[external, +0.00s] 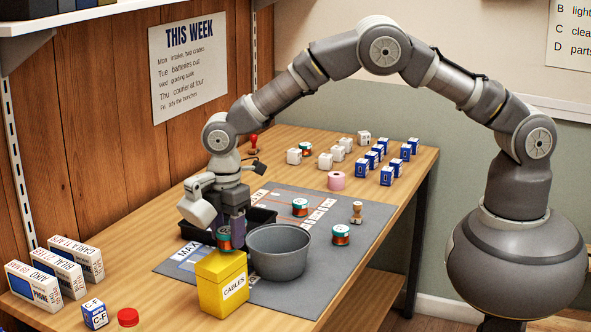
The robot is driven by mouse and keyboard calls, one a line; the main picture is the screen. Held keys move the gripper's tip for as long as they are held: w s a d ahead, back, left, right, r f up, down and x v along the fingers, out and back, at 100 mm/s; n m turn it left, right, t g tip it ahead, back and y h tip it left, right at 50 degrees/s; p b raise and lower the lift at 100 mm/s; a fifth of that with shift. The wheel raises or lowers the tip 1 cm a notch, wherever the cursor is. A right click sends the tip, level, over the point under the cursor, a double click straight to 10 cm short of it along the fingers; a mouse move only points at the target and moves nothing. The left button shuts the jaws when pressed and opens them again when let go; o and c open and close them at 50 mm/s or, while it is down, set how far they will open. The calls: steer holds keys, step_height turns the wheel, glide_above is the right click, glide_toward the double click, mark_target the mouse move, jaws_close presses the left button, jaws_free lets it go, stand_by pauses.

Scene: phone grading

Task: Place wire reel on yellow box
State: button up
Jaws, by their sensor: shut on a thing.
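The yellow box (221,284), labelled CABLES, stands at the near end of the grey mat, beside the grey bowl. My gripper (228,236) points down above the yellow box and is shut on a wire reel (224,240) with green ends and a copper-coloured middle. The held reel is at the box's top; I cannot tell whether it touches the lid. Similar reels stand on the mat, one at its middle (300,207) and one right of the bowl (341,234). Another (305,149) stands farther back among white blocks.
The grey bowl (279,252) stands close right of the yellow box. A black tray (262,217) lies behind my gripper. White boxes (78,262) and a red cap (128,317) are at the near left. A stamp (357,212), a pink roll (335,180) and blue boxes (387,175) stand to the right.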

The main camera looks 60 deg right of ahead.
steer(key=shift+f, duration=0.4)
steer(key=shift+r, duration=0.1)
steer(key=o, duration=1)
steer(key=shift+o, duration=0.2)
